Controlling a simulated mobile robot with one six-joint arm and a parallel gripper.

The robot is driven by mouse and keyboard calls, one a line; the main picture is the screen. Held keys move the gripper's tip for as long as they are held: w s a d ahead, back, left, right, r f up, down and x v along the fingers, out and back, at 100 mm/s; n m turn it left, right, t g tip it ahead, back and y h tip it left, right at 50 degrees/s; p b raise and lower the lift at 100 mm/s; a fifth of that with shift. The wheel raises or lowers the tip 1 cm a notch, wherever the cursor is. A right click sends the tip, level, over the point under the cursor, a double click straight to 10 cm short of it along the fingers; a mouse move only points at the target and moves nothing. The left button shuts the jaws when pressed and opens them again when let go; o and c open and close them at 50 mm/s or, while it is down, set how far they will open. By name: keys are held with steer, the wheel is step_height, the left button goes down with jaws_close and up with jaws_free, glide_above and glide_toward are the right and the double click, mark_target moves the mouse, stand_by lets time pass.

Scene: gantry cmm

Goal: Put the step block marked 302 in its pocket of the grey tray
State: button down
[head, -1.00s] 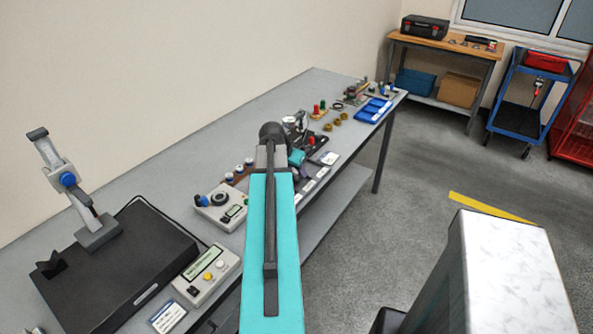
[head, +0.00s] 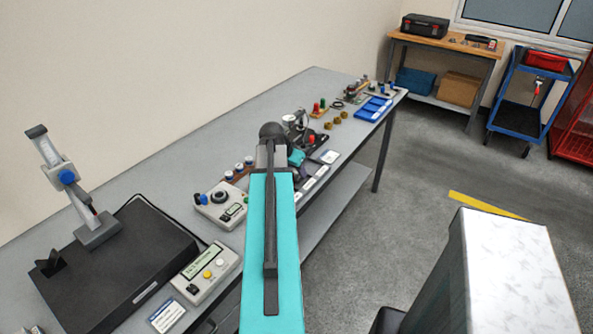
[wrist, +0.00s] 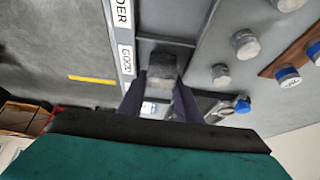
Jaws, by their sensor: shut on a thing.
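In the wrist view, my gripper (wrist: 160,95) has its two dark purple fingers closed on a small dark grey block (wrist: 162,65). No marking can be read on this block, so I cannot tell its number. The grey tray (wrist: 128,84) lies beyond the fingers, with white labels on its rim, one reading GOOD. The block shows in front of a tray pocket; I cannot tell whether it touches the tray. In the head view, my arm hides the gripper's tips and the block, and the tray shows only in part beside it.
Grey cylindrical pieces (wrist: 246,44) stand beside the tray, and blue-capped pieces (wrist: 288,76) sit on a brown rack. In the head view, the bench (head: 210,140) carries a grey control box (head: 222,208), a black plate with a stand (head: 120,265), and a blue tray (head: 374,108).

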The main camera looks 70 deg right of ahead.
steer(key=shift+f, duration=0.35)
stand_by(0.7)
steer(key=c, duration=1.2)
jaws_free()
steer(key=shift+o, duration=0.2)
steer(key=shift+o, duration=0.9)
steer(key=shift+r, duration=0.7)
steer(key=shift+r+p, duration=1.65)
steer(key=shift+r, duration=1.15)
steer(key=shift+s, duration=0.1)
